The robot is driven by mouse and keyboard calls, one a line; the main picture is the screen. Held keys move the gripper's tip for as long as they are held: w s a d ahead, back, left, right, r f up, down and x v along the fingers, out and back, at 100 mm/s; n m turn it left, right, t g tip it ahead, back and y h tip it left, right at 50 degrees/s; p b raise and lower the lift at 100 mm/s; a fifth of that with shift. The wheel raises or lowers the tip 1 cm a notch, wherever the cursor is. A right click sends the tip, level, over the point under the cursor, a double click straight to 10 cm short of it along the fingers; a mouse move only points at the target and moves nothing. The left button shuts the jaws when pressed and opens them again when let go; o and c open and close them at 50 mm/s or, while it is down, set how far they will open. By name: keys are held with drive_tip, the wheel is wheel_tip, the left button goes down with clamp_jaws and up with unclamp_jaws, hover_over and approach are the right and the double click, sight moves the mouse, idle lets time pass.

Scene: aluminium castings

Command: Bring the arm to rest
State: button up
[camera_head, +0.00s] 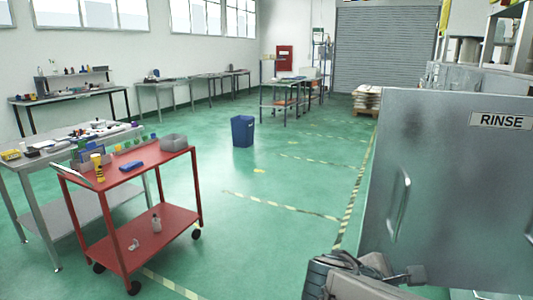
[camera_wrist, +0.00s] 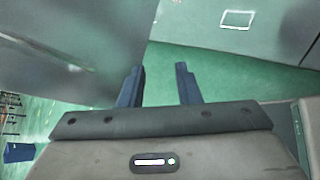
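My gripper (camera_wrist: 158,78) shows in the wrist view with its two dark blue fingers apart and nothing between them. In the head view part of my arm shows at the bottom, right of centre, low in front of a grey metal cabinet marked RINSE (camera_head: 455,185). The fingers cannot be made out clearly there. In the wrist view a grey metal surface (camera_wrist: 85,45) fills the upper left, and green floor (camera_wrist: 215,70) lies beyond the fingertips.
A red trolley (camera_head: 125,168) with small items stands at the left, beside a grey workbench (camera_head: 30,165). A blue bin (camera_head: 243,131) stands on the open green floor mid-room. The RINSE cabinet's handle (camera_head: 400,205) faces the clear, tape-marked floor. More benches line the back left.

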drive_tip(key=s+a+f+m+g+y+p, duration=0.1)
drive_tip(key=s+a+m+y+p, duration=0.3)
drive_tip(key=a+m+y, duration=0.6)
drive_tip(key=s+m, duration=0.1)
drive_tip(key=m, duration=0.5)
drive_tip(key=shift+a+g+y+p, duration=0.15)
drive_tip(key=shift+g+y+p, duration=0.2)
drive_tip(key=shift+g+y, duration=0.05)
